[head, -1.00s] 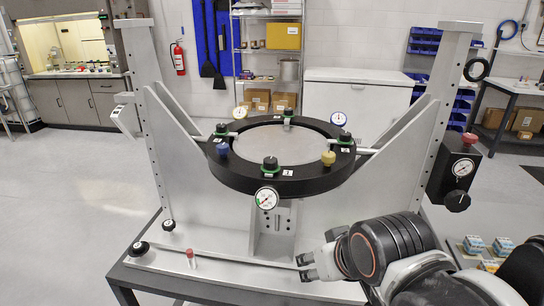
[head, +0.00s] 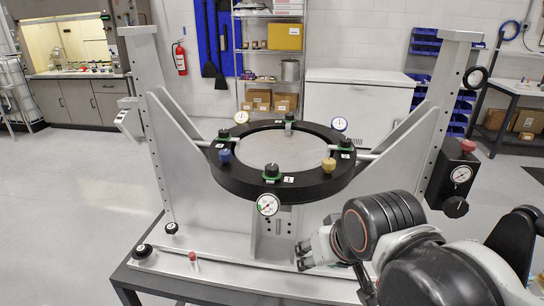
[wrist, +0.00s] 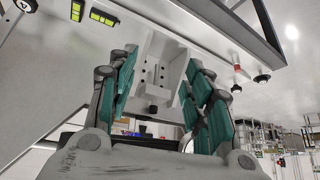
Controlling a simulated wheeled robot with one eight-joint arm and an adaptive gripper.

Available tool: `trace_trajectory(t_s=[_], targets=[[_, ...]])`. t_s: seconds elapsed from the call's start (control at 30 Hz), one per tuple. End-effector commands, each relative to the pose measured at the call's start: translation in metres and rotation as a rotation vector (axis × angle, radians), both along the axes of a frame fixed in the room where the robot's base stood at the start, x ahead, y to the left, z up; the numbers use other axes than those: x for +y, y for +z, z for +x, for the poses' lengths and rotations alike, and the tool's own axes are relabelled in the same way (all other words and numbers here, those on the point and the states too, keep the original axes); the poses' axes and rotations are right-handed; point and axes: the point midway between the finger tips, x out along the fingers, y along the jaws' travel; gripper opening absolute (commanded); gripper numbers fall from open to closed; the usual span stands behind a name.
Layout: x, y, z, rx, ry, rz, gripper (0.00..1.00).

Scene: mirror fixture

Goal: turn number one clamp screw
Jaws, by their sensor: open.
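The black ring (head: 228,182) is held level in the grey fixture. The number one clamp screw (head: 271,170) is a black knob on a green base at the ring's front, beside a small white label that seems to read 1. A round dial gauge (head: 267,204) hangs just below it. My gripper (head: 302,256) is low and to the right of this screw, in front of the fixture's base, and touches nothing that I can see. In the wrist view my gripper (wrist: 163,72) has its teal-padded fingers spread and empty, with the grey bracket (wrist: 158,65) behind them.
A red-capped piece (head: 193,257) stands on the base plate. A gauge box (head: 461,172) hangs on the right upright.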

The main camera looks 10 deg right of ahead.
Motion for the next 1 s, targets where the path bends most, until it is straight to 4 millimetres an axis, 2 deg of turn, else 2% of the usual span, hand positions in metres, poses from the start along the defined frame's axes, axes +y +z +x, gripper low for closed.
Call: trace_trajectory(t_s=[0.03, 0.1, 0.3, 0.5, 0.8, 1.0], targets=[[0.002, 0.030, 0.009, 0.024, -0.036, 0.026, 0.46], [0.005, 0.057, 0.019, 0.066, -0.100, 0.067, 0.46], [0.014, 0.123, 0.051, 0.187, -0.303, 0.171, 0.46], [0.025, 0.181, 0.085, 0.302, -0.520, 0.244, 0.46], [0.044, 0.251, 0.136, 0.449, -0.856, 0.300, 0.46], [0.053, 0.272, 0.156, 0.502, -1.009, 0.304, 0.46]])
